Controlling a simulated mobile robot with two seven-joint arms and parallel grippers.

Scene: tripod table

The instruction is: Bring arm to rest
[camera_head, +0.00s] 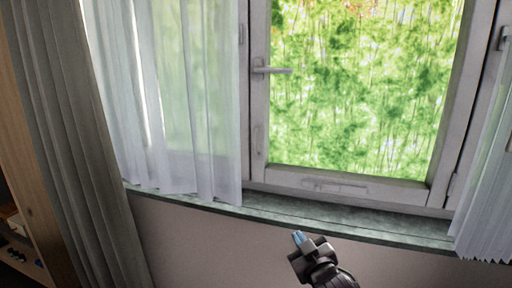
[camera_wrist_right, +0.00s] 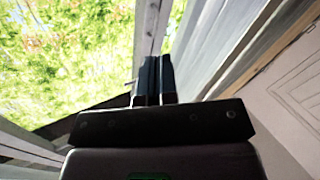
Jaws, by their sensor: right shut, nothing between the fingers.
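My right gripper (camera_head: 299,238) is in the lower middle of the head view, in front of the wall just below the window sill. Its blue-tinted fingertips point up and slightly left. In the right wrist view the gripper (camera_wrist_right: 153,78) has its two dark fingers side by side, shut, with nothing between them. Part of my right arm shows at the bottom edge of the head view. My left gripper and arm are not in view.
A window (camera_head: 360,90) with a handle (camera_head: 272,70) fills the upper right. A green stone sill (camera_head: 290,211) runs below it, close to the right gripper. Sheer curtains (camera_head: 170,110) and a grey drape (camera_head: 75,150) hang left. A wooden cabinet (camera_head: 28,170) stands at the left edge.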

